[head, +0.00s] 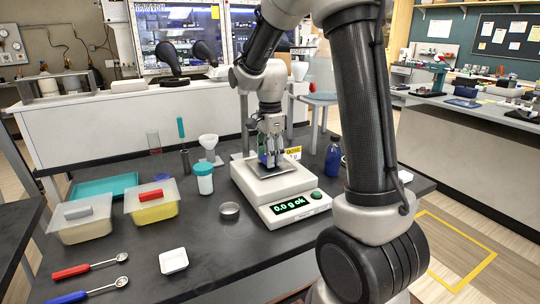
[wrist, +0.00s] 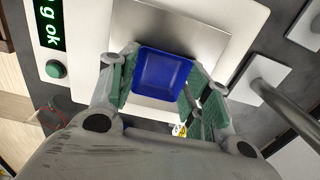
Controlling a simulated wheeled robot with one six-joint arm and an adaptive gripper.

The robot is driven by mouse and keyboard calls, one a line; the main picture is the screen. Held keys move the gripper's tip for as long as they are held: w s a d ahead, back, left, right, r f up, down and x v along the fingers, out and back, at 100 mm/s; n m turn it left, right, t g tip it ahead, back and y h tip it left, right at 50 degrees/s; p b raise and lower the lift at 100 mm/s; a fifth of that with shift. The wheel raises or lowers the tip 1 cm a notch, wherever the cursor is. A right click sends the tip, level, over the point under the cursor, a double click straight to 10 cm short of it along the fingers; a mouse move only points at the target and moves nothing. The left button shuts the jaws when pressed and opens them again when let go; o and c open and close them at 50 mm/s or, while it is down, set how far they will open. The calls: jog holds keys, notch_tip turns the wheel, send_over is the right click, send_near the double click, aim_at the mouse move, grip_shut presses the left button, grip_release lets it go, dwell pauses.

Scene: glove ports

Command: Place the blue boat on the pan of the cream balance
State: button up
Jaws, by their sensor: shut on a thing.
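The blue boat (wrist: 163,73) is a small square dish held between the green-padded fingers of my gripper (wrist: 160,85). In the head view my gripper (head: 269,157) is over the cream balance (head: 256,188), and the boat is mostly hidden by the fingers. The balance's steel pan (wrist: 205,22) lies beneath the boat in the wrist view and extends past it. The boat is over the pan, near one edge of it. Whether it touches the pan is unclear. The display (head: 291,205) reads 0.0 g ok.
A blue bottle (head: 333,158) stands right of the balance. A white boat (head: 173,261), spoons and lidded tubs (head: 152,203) lie further left.

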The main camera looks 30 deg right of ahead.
jog(key=shift+f, duration=0.15)
jog(key=o, duration=0.6)
jog(key=shift+o, duration=0.2)
notch_tip(320, 180, up, 12)
jog(key=s+n+t, duration=0.4)
jog(key=s+n, duration=1.4)
jog(key=s, duration=0.6)
jog(key=shift+s+d+f, duration=0.3)
jog(key=shift+f, duration=0.1)
